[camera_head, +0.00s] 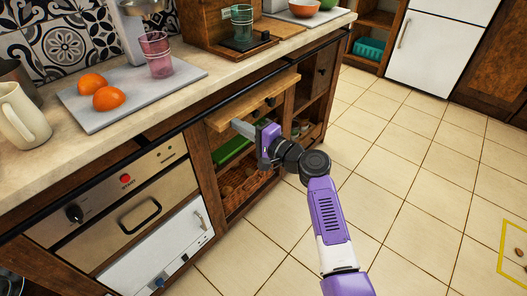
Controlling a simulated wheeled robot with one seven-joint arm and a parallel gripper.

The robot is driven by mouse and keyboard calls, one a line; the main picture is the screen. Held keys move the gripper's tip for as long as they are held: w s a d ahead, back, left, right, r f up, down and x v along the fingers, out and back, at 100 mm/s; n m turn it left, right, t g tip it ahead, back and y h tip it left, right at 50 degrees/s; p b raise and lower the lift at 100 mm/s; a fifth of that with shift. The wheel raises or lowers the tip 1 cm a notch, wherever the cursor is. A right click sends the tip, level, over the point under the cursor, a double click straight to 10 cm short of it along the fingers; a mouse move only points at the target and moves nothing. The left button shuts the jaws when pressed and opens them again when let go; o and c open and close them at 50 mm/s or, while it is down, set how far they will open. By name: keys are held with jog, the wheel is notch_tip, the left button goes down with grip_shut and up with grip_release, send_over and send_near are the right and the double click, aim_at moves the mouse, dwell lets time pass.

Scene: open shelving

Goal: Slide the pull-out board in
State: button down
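The pull-out board (252,104) is a light wooden slab just under the countertop, above the open shelving. It sticks out a little from the cabinet front. My gripper (241,127) is at the front left of the board, just below its front edge in the picture, pointing toward the cabinet. Only one grey finger shows clearly, so I cannot tell how far apart the fingers are. I also cannot tell whether it touches the board.
The countertop (40,165) above holds a grey tray (135,95) with two oranges and a pink glass. A white mug (22,118) stands at left. An oven (130,205) is left of the shelves. A basket (245,185) sits on a lower shelf.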

aim_at(221, 113)
jog(key=b+x, duration=0.2)
jog(key=x, duration=0.1)
jog(key=b+x, duration=0.2)
jog(key=x, duration=0.1)
jog(key=shift+w+a+f, duration=0.25)
jog(key=shift+w+a, duration=0.05)
jog(key=shift+w+a+r+b, duration=0.1)
jog(key=shift+w+a+b, duration=0.1)
jog(key=shift+b, duration=0.1)
jog(key=shift+a+r, duration=0.1)
jog(key=shift+r, duration=0.15)
jog(key=shift+a, duration=0.1)
jog(key=shift+s, duration=0.1)
